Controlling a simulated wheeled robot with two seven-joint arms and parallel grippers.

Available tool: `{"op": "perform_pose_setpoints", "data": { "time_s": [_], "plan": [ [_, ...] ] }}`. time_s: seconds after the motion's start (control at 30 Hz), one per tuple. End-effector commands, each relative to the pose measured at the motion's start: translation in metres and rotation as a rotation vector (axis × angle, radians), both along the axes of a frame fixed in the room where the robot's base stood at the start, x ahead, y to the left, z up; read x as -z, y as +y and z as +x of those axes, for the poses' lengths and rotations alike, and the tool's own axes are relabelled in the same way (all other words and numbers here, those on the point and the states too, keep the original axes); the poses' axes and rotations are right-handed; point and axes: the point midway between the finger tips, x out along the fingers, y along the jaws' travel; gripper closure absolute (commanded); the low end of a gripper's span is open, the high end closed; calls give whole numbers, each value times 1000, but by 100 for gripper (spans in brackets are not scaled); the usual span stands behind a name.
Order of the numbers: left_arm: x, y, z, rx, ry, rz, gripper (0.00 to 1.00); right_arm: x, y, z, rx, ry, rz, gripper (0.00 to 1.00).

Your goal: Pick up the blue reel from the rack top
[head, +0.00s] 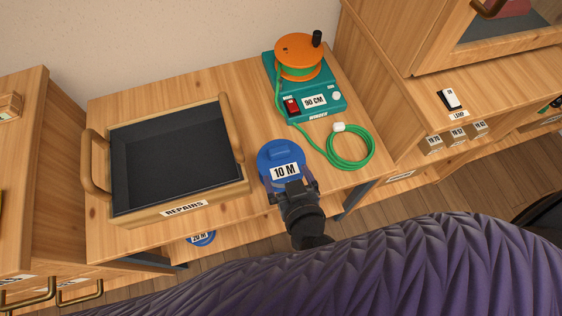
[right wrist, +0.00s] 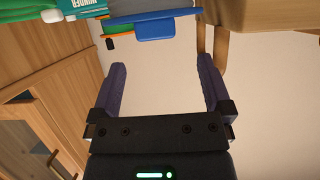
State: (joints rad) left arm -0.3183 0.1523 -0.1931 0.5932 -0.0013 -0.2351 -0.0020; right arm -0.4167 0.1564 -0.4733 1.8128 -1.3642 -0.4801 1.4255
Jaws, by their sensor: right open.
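A blue reel (head: 281,158) with a white "10 M" label sits on the wooden top (head: 222,215), near its front edge. My right gripper (head: 291,189) is open and empty at the reel's front side, with its fingers close to the label end. In the right wrist view, a blue tab and rim of the reel (right wrist: 155,27) show beyond and between the open fingers (right wrist: 162,68). I cannot tell whether the fingers touch it. A second blue reel (head: 202,238), marked "20 M", is partly hidden below the top. My left gripper is out of view.
A "REPAIRS" tray (head: 185,209) with handles stands left of the reel. Behind the reel is a teal winder (head: 330,98) with an orange spool (head: 299,50). A coiled green cord (head: 349,163) lies close on the right. Cabinets flank both sides.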

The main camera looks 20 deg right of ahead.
Motion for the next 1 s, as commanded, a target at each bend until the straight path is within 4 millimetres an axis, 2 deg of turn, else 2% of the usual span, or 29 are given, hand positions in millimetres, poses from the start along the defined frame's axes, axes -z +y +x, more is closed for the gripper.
{"op": "perform_pose_setpoints", "data": {
  "time_s": [0.3, 0.57, 1.0],
  "plan": [
    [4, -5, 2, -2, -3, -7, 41, 23, -5, 51, 3, 0, -1, 0],
    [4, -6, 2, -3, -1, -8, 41, 25, -5, 56, 4, 1, -1, 0],
    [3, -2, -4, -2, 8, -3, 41, 24, -5, 55, 4, 1, 0, 93]
  ]
}}
